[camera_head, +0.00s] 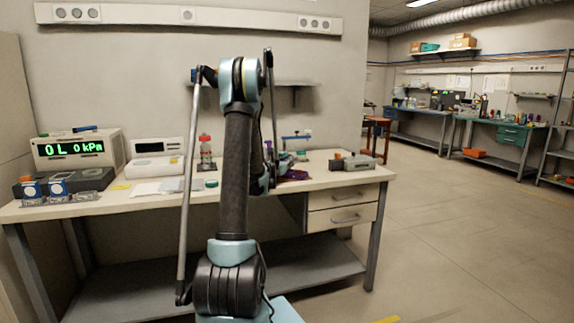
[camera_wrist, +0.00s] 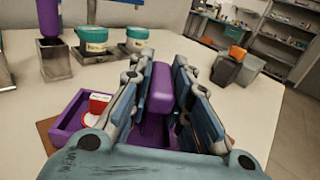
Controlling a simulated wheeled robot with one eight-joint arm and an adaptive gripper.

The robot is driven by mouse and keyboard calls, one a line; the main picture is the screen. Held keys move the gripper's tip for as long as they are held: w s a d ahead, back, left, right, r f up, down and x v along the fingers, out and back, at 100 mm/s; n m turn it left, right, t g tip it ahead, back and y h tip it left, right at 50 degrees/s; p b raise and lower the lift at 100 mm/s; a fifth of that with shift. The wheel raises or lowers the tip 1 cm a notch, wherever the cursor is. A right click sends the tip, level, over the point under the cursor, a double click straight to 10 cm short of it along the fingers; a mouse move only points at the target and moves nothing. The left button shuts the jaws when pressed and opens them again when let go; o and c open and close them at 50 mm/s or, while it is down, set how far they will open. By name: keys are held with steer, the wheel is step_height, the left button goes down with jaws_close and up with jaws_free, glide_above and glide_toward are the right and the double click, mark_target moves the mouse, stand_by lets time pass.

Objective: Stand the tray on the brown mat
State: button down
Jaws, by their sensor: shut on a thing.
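The purple tray (camera_wrist: 72,112) is in the wrist view, with an upright purple handle block (camera_wrist: 152,78). My gripper (camera_wrist: 163,66) is shut on this handle, one finger on each side. A red and white item (camera_wrist: 97,106) sits in the tray's left part. A brown edge, the brown mat (camera_wrist: 44,130), shows at the tray's left side. The rest of the mat is hidden, and I cannot tell if the tray touches it. In the head view the purple tray (camera_head: 294,175) shows beside my arm, which hides most of my gripper.
Two teal-lidded jars (camera_wrist: 94,40) and a metal holder (camera_wrist: 54,62) with a purple item stand behind the tray. Grey bins (camera_wrist: 229,68) stand at the back right. Bare bench lies right of my gripper.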

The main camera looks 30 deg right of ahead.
steer(key=c, duration=1.5)
jaws_free()
